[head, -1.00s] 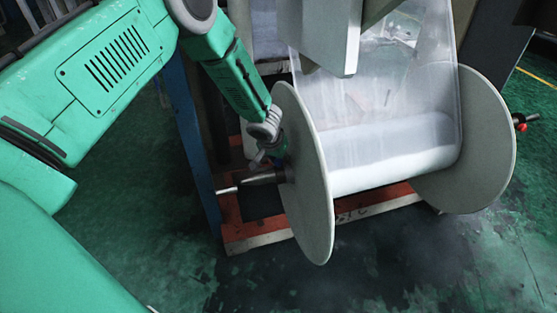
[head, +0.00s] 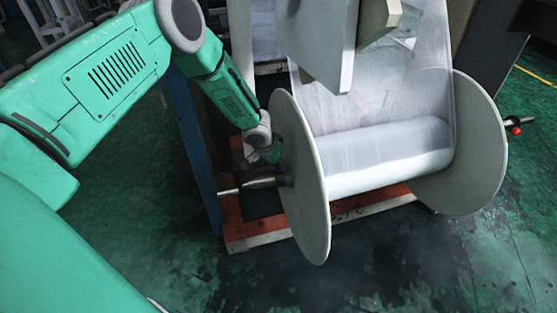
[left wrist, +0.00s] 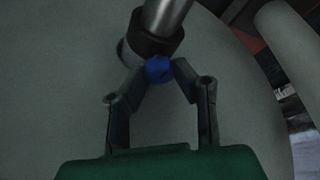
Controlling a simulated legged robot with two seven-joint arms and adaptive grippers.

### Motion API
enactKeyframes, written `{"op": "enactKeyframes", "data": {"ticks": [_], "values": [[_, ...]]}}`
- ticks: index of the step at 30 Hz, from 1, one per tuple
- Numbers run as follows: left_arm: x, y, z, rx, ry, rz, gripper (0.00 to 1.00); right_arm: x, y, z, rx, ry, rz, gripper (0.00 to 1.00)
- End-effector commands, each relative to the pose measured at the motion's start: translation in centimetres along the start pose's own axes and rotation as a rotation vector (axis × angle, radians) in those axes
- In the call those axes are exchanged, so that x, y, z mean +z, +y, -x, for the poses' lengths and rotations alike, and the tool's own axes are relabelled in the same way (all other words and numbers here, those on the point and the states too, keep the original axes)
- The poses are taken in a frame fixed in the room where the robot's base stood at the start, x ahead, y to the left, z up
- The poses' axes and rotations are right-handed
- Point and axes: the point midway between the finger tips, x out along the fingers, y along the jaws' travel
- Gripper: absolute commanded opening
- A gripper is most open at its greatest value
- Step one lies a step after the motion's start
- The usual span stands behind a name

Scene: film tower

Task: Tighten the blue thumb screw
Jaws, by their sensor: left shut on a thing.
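The blue thumb screw (left wrist: 158,69) shows in the left wrist view, on the dark collar (left wrist: 152,42) around the metal shaft (left wrist: 168,14). My left gripper (left wrist: 159,72) is shut on the screw, one finger on each side of its head. In the head view the shaft's tapered end (head: 262,182) sticks out to the left of the reel's left disc (head: 298,180). My left gripper (head: 270,153) is beside that disc, just above the shaft, and the screw is hidden there. My right gripper is not in view.
The white film roll (head: 385,158) lies between the left disc and the right disc (head: 468,150). An orange base frame (head: 245,232) lies below. A red knob (head: 516,131) is at the far right.

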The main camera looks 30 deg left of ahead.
Motion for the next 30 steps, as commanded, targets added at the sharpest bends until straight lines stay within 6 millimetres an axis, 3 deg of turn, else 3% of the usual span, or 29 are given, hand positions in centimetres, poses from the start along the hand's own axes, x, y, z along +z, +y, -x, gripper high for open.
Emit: {"op": "enactKeyframes", "data": {"ticks": [5, 11, 30], "values": [[0.0, -0.4, 0.1, 0.036, 0.003, -0.084, 0.00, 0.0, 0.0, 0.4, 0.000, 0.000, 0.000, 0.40], [0.2, -0.5, -0.2, 0.087, 0.003, -0.202, 0.00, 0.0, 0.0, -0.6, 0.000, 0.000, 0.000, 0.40], [0.2, -0.8, -0.6, 0.310, -0.001, -0.724, 0.00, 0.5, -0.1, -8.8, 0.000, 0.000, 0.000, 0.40]]}}
